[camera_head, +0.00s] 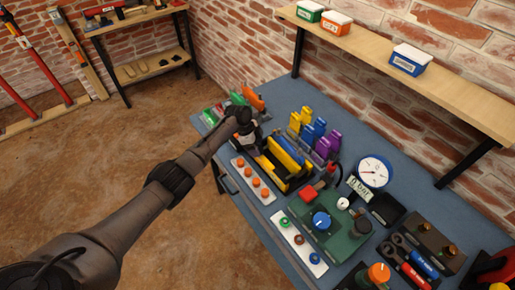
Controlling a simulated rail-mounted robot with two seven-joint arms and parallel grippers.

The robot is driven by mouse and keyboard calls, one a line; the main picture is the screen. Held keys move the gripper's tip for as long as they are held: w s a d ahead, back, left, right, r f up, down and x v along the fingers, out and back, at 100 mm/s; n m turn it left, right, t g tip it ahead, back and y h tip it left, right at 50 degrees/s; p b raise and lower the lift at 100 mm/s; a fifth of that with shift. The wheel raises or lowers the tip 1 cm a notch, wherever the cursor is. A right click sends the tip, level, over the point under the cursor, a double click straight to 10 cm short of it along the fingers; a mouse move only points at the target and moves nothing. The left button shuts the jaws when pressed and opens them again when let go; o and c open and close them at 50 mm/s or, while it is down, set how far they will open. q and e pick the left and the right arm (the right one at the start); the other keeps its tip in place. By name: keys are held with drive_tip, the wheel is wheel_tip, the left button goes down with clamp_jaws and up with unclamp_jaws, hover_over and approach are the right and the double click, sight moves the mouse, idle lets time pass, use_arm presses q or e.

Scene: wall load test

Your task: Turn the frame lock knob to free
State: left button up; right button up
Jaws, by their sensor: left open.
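My left arm reaches from the lower left across to the far left part of the blue bench (405,222). My left gripper (252,137) is open, by the left end of a yellow and black open-topped holder (284,164); its fingertips are small and partly hidden, and I cannot tell whether they touch anything. A blue round knob (320,221) stands on a dark green unit in the middle front of the bench. An orange knob (379,272) stands nearer the bottom edge. I cannot tell which is the frame lock knob. Both are well away from my left gripper.
A white dial gauge (374,171) and a "0 bar" display stand behind the green unit. Yellow, blue and purple pieces (314,133) stand at the back. A wooden shelf (465,90) overhangs the bench.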

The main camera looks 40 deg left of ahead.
use_arm(q)
drive_tip(key=shift+w+d+f, duration=0.15)
drive_tip(key=shift+d+f, duration=0.05)
drive_tip(key=shift+f, duration=0.45)
drive_tip(key=shift+c, duration=0.4)
